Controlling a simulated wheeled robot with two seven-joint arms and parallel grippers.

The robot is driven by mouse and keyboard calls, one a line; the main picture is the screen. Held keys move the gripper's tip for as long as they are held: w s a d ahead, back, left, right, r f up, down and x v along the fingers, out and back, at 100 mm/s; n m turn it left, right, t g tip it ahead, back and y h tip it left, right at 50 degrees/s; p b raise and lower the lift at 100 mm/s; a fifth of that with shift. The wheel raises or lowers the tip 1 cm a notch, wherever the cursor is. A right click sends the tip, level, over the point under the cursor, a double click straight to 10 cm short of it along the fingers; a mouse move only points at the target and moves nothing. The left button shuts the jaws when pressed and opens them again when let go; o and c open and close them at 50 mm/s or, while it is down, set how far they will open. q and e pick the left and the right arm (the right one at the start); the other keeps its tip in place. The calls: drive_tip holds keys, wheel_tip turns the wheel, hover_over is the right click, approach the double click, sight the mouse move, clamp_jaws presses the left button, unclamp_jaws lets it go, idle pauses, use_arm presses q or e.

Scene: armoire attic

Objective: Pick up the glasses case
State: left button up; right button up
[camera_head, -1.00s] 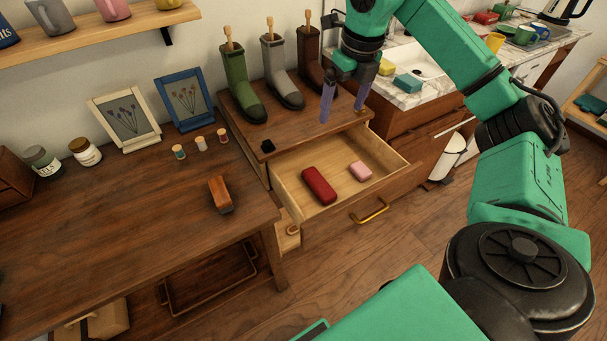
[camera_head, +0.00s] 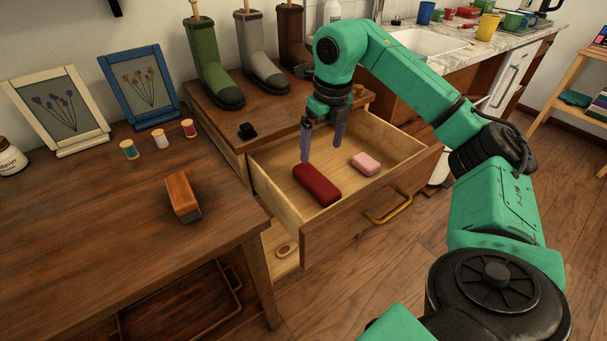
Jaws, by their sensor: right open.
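The glasses case appears to be the long dark red case (camera_head: 317,186) lying in the open drawer (camera_head: 342,217). A smaller pink block (camera_head: 365,164) lies to its right in the same drawer. My right gripper (camera_head: 321,157) points down over the drawer, just behind the far end of the red case. Its two purple fingers are apart with nothing between them. I cannot tell the exact height of the fingertips above the drawer floor. My left gripper is not in view.
A small black object (camera_head: 247,131) and several boots (camera_head: 212,62) stand on the cabinet top behind. On the left table are a brown block-shaped item (camera_head: 183,196), thread spools and two picture frames.

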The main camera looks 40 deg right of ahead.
sight(316, 178)
drive_tip(key=f, duration=0.4)
drive_tip(key=w+f+b, duration=0.1)
drive_tip(key=f, duration=0.3)
drive_tip(key=f+b, duration=0.1)
drive_tip(key=f, duration=0.3)
drive_tip(key=shift+w, duration=0.25)
drive_tip(key=shift+r, duration=0.15)
drive_tip(key=c, duration=1.5)
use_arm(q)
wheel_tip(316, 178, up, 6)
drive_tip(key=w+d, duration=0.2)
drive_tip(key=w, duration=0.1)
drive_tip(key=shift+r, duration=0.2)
use_arm(e)
drive_tip(key=shift+o, duration=0.2)
drive_tip(key=shift+r, duration=0.15)
